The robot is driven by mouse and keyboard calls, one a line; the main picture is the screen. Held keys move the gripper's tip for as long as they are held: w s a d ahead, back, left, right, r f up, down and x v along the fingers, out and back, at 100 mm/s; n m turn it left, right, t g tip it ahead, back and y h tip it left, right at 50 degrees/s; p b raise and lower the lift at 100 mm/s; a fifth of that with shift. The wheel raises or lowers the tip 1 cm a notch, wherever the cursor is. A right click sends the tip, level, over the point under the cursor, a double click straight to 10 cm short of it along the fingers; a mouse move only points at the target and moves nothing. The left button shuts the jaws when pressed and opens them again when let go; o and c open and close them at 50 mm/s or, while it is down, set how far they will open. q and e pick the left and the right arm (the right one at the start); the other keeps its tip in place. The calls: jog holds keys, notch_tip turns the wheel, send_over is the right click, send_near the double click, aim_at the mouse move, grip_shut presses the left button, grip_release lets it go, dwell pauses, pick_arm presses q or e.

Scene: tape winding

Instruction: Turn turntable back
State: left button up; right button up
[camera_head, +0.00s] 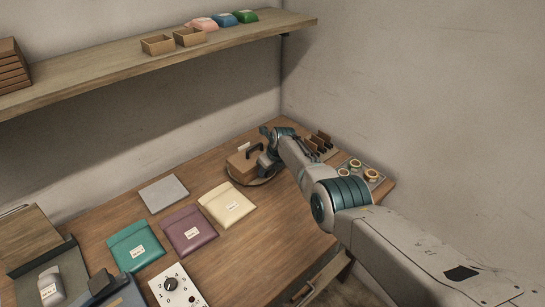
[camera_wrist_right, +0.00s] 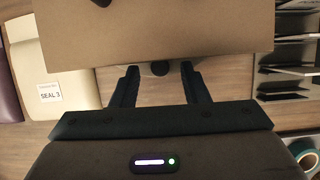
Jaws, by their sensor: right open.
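A round turntable (camera_head: 262,182) sits on the wooden table near the back wall, with a brown box (camera_head: 240,163) on it. The box also shows large at the top of the right wrist view (camera_wrist_right: 150,40). My right gripper (camera_wrist_right: 158,82) is open, its two dark fingers pointing at the box side. A small dark round knob (camera_wrist_right: 160,68) lies between the fingertips, below the box edge; I cannot tell whether they touch it. In the head view my right gripper (camera_head: 267,162) is beside the turntable's right side, partly hidden by my arm. My left gripper is not in view.
Cream (camera_head: 227,204), purple (camera_head: 188,229) and green (camera_head: 133,245) pouches lie left of the turntable. A grey plate (camera_head: 163,193) lies behind them. A slotted rack (camera_head: 322,142) and a tray with tape rolls (camera_head: 357,171) stand right. A numbered dial (camera_head: 171,284) is in front.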

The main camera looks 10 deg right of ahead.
jog(key=p+v, duration=0.2)
jog(key=v, duration=0.8)
jog(key=shift+p, duration=0.35)
